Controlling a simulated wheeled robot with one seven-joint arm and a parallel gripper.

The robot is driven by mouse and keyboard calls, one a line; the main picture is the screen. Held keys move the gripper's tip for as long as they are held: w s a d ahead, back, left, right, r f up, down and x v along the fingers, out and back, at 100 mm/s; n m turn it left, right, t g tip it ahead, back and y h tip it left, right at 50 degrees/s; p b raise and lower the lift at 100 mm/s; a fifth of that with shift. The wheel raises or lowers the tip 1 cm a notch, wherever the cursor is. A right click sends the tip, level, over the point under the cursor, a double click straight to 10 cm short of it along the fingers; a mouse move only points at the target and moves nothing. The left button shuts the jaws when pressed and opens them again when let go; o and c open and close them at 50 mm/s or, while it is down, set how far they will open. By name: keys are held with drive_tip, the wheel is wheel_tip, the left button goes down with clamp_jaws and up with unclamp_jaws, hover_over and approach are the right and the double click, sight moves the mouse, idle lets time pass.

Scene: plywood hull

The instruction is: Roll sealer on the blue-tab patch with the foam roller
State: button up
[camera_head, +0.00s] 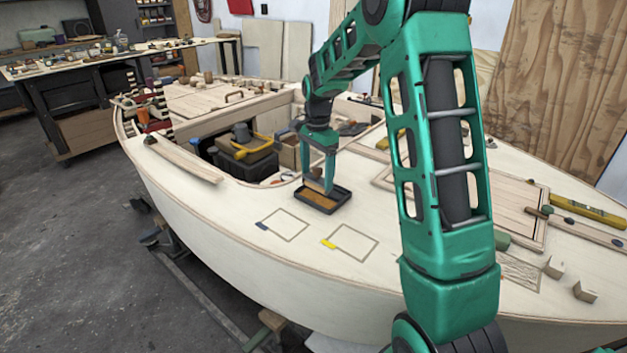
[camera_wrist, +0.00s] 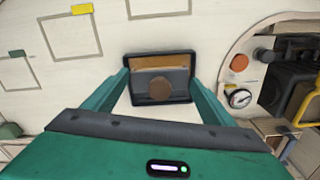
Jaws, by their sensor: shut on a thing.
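The blue-tab patch (camera_head: 283,225) is a thin square outline on the pale deck, its blue tab (camera_head: 262,226) at the left corner. A black tray (camera_head: 343,198) with amber sealer lies just behind it; it also shows in the wrist view (camera_wrist: 188,58). My gripper (camera_head: 319,186) is over the tray, shut on the foam roller (camera_head: 313,185). In the wrist view, the roller's brown round end (camera_wrist: 160,89) shows between the fingers. Its foam is mostly hidden, so I cannot tell if it touches the sealer. An outline (camera_wrist: 160,10) at the top edge of that view is cut off.
A yellow-tab patch (camera_head: 350,243) is right of the blue one. A green tab (camera_wrist: 16,53) marks another outline. The open cockpit (camera_head: 205,148) with a dark toolbox (camera_head: 245,162) lies left of the tray. Wooden blocks (camera_head: 585,291) sit at the right. Deck around the patches is clear.

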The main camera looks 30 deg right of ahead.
sight(317, 169)
drive_tip(key=shift+r, duration=2.15)
